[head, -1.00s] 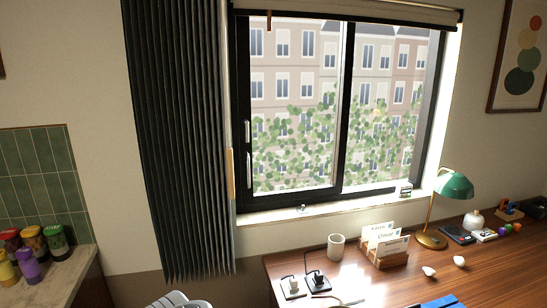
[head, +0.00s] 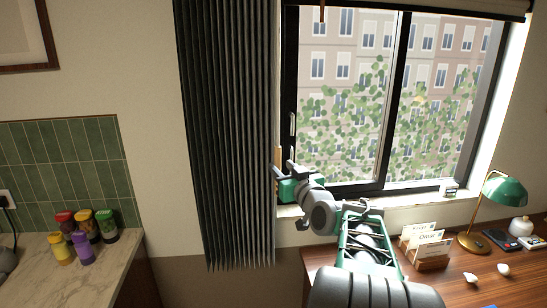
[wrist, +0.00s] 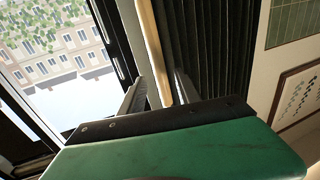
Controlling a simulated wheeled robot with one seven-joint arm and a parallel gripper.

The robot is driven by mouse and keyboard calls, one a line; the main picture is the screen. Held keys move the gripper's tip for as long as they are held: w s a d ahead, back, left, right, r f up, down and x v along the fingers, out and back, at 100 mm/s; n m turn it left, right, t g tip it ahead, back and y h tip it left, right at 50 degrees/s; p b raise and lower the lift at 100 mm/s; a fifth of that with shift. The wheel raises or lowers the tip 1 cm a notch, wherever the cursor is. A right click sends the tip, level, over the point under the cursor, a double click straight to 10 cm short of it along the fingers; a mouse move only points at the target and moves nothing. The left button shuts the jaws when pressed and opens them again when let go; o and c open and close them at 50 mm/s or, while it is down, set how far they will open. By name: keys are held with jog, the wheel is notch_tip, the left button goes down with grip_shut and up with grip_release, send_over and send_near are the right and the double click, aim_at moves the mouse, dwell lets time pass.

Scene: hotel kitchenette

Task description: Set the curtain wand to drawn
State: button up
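The dark pleated curtain (head: 225,130) hangs bunched at the left side of the window (head: 385,100). The curtain wand (head: 277,157) is a pale wooden stick at the curtain's right edge; in the head view its lower part is hidden by my gripper. My gripper (head: 279,172) is at the wand, by the curtain's right edge. In the wrist view the wand (wrist: 152,45) runs down between the two fingers of my gripper (wrist: 160,80), with the curtain (wrist: 210,45) to its right. The fingers are apart, with a visible gap around the wand.
A wooden desk (head: 470,290) below the window holds a green lamp (head: 505,192) and a card holder (head: 430,262). At left, a counter (head: 75,275) carries several coloured-lidded jars (head: 106,225). The window sill (head: 400,203) lies just beyond my arm.

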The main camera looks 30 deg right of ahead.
jog(key=w, duration=0.1)
jog(key=w+p, duration=0.1)
jog(key=w, duration=0.3)
jog(key=shift+w+d+r+p, duration=0.1)
jog(key=shift+d+p, duration=0.3)
jog(key=shift+w+d, duration=0.1)
jog(key=shift+w, duration=0.4)
jog(key=shift+c, duration=0.5)
grip_shut()
